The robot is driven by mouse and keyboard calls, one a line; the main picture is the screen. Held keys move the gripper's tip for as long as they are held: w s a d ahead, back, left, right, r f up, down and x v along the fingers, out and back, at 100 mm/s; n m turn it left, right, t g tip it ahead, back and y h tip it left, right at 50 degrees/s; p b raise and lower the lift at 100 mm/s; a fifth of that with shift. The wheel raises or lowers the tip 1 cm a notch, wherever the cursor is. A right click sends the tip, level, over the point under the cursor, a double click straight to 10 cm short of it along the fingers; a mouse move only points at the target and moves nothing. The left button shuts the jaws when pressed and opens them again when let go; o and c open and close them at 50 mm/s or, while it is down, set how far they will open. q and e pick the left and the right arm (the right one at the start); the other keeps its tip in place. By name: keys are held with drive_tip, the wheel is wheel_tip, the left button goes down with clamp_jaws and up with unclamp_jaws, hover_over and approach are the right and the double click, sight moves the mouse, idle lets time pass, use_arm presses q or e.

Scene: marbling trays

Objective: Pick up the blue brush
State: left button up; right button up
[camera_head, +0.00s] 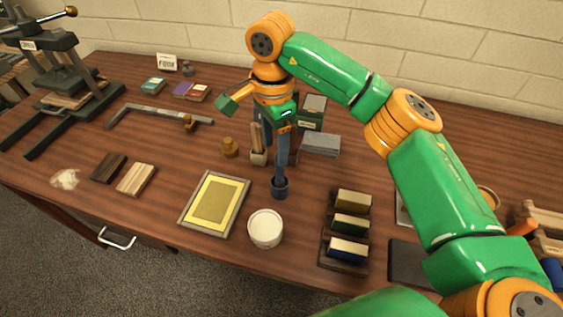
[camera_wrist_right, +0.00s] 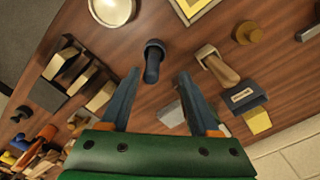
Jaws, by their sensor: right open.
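A dark blue, round-topped upright piece, which I take to be the blue brush (camera_head: 280,188), stands on the brown table between the yellow-sheeted tray and the slotted rack. In the right wrist view the same brush (camera_wrist_right: 152,62) shows between and beyond my fingertips. My right gripper (camera_head: 277,160) points down over it, its fingers partly covering it in the head view. The right gripper (camera_wrist_right: 159,73) is open and holds nothing; I cannot tell whether a finger touches the brush. My left gripper is not in view.
A white tub (camera_head: 265,229) stands close in front. The yellow-sheeted tray (camera_head: 187,222) lies left, the dark rack (camera_head: 324,238) right. A grey block (camera_head: 321,144) lies behind.

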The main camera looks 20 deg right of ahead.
sight(280, 180)
drive_tip(key=f, duration=0.1)
drive_tip(key=s+f+p, duration=0.1)
drive_tip(key=f, duration=0.1)
drive_tip(key=f+p, duration=0.1)
drive_tip(key=f, duration=0.1)
drive_tip(key=shift+s+d, duration=0.15)
drive_tip(key=shift+d, duration=0.15)
drive_tip(key=shift+w+f, duration=0.2)
drive_tip(key=shift+s+r, duration=0.1)
clamp_jaws()
drive_tip(key=shift+r, duration=0.1)
